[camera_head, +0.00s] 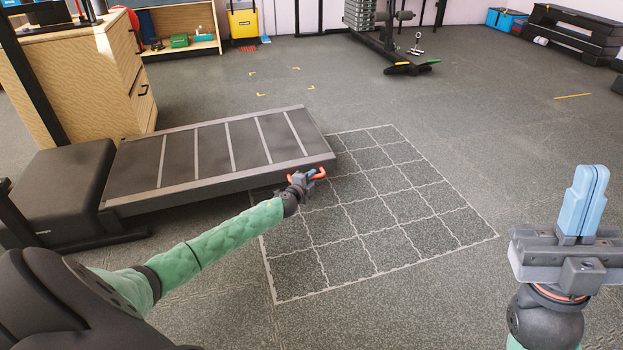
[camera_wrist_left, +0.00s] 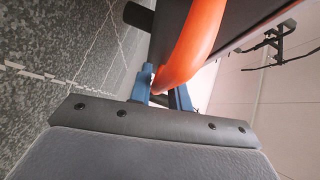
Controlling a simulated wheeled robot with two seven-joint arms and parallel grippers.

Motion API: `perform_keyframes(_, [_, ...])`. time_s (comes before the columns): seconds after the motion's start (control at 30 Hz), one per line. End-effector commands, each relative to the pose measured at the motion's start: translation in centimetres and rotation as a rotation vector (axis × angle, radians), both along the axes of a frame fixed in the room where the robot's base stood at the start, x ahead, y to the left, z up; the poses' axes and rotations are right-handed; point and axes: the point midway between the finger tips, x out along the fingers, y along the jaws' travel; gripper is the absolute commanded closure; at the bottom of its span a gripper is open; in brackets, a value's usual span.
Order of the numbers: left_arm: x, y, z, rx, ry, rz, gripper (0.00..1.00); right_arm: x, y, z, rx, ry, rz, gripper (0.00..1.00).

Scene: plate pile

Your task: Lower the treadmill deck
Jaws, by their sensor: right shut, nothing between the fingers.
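The treadmill deck (camera_head: 195,150) is a dark panel with pale cross strips, hinged side toward the black motor housing (camera_head: 62,190) at left. Its free right end stands above the floor, with shadow beneath. An orange handle (camera_head: 319,173) sits at the near right corner. My left gripper (camera_head: 308,176) is at this handle.
A white grid (camera_head: 375,205) is marked on the dark floor right of the deck, with nothing on it. A wooden cabinet (camera_head: 80,75) stands behind the treadmill. A weight machine (camera_head: 385,35) and black benches (camera_head: 570,30) are far back.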

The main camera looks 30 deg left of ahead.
Motion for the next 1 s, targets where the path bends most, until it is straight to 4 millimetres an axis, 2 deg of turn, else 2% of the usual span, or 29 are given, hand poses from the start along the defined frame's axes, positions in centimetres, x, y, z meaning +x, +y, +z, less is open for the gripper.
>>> perform_keyframes(0.03, [0.0, 0.0, 0.0, 0.000, 0.000, 0.000, 0.91, 0.0, 0.0, -0.1, -0.003, 0.001, 0.000, 1.00])
perform_keyframes(0.1, [0.0, 0.0, 0.0, 0.000, 0.000, 0.000, 1.00, 0.0, 0.0, -0.2, -0.005, 0.002, -0.001, 1.00])
perform_keyframes(0.43, [0.0, 0.0, 0.3, -0.003, -0.002, 0.000, 1.00, 0.1, 0.0, -0.2, -0.013, 0.005, 0.000, 1.00])
perform_keyframes(0.63, [-0.1, 0.0, 1.8, -0.016, -0.018, 0.001, 1.00, 0.3, -0.2, -1.1, -0.024, 0.045, 0.009, 1.00])
perform_keyframes(0.73, [-0.1, 0.0, 3.0, -0.026, -0.030, 0.000, 1.00, 0.7, -0.5, -3.8, -0.075, 0.120, 0.009, 1.00])
perform_keyframes(1.0, [-0.4, 0.2, 7.0, -0.060, -0.071, -0.001, 1.00, 0.6, -1.0, -8.5, -0.157, 0.270, 0.039, 1.00])
